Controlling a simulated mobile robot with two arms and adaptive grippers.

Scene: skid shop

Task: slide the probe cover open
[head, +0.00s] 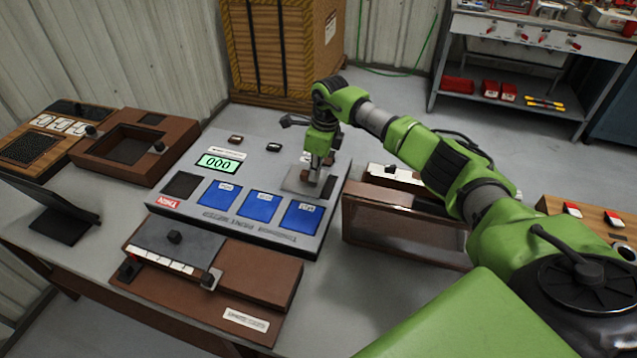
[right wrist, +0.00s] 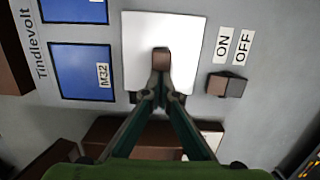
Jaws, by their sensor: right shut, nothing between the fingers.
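The probe cover is a pale flat plate (head: 298,180) with a brown knob, at the right end of the grey Tindlevolt panel (head: 250,232). In the right wrist view the cover (right wrist: 140,35) lies flat, with its brown knob (right wrist: 161,57) near its lower part. My right gripper (head: 318,172) is shut and empty, pointing down at the cover. In the wrist view its fingertips (right wrist: 162,88) are right beside the knob's lower side; I cannot tell whether they touch. A dark strip (head: 328,187) shows at the cover's right side, partly hidden by the gripper. My left gripper is not in view.
An ON/OFF switch (right wrist: 227,85) sits close to the cover. Blue pads (head: 258,206) and a display reading 000 (head: 219,163) are on the panel. Brown boxes (head: 136,150) stand left, a brown-framed case (head: 400,228) right, and a brown device (head: 265,285) in front.

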